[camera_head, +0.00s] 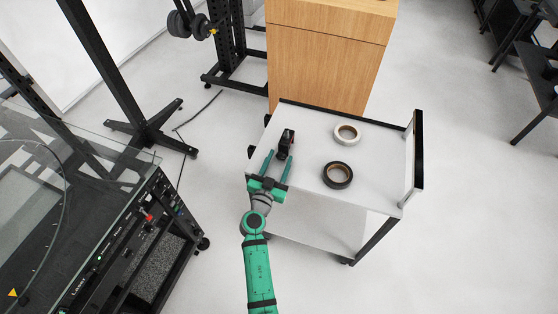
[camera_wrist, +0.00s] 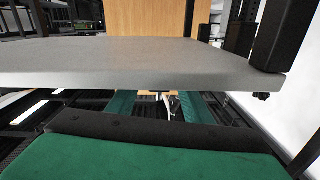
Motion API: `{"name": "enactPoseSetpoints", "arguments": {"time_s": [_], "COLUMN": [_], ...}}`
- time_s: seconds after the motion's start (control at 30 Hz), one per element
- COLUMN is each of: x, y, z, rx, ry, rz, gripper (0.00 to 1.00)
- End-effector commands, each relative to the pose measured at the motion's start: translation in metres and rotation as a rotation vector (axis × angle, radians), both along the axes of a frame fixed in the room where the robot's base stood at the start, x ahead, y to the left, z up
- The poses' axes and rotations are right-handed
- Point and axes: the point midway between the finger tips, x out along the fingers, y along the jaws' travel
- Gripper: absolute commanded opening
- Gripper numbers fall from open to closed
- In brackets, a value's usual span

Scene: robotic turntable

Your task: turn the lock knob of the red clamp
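A small, mostly black object (camera_head: 286,142), apparently the clamp, stands on the left part of the cart's white top. It is too small to make out a red colour or its lock knob. My green gripper (camera_head: 277,160) is at the cart's near left edge with its two fingers spread apart, pointing towards the object. The object is just beyond the fingertips; I cannot tell whether they touch. In the wrist view my gripper (camera_wrist: 158,106) shows two green fingers apart, partly hidden by a grey slab edge. The clamp cannot be made out there.
On the cart's white top (camera_head: 310,125) lie a pale tape roll (camera_head: 347,134) and a dark tape roll (camera_head: 337,175). A wooden cabinet (camera_head: 325,55) stands behind the cart. A glass-topped machine (camera_head: 110,165) stands at left. The grey slab (camera_wrist: 150,62) crosses the wrist view.

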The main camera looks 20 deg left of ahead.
Motion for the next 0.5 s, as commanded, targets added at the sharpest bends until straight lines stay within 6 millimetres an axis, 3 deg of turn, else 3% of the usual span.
{"name": "enactPoseSetpoints", "arguments": {"time_s": [0.03,0.13,0.17,0.37,0.5], "x": [0.0,-0.0001,-0.0001,0.0001,0.0002], "y": [-0.0002,-0.0005,-0.0006,-0.0011,-0.0014], "z": [0.0,-0.0001,-0.0001,0.0,-0.0001], "rx": [0.0,0.0,0.0,-0.03,-0.139], "ry": [0.0,0.0,0.0,0.0,-0.001], "rz": [0.0,-0.001,-0.001,-0.002,-0.003], "gripper": [0.33,0.1,0.06,0.06,0.06]}}
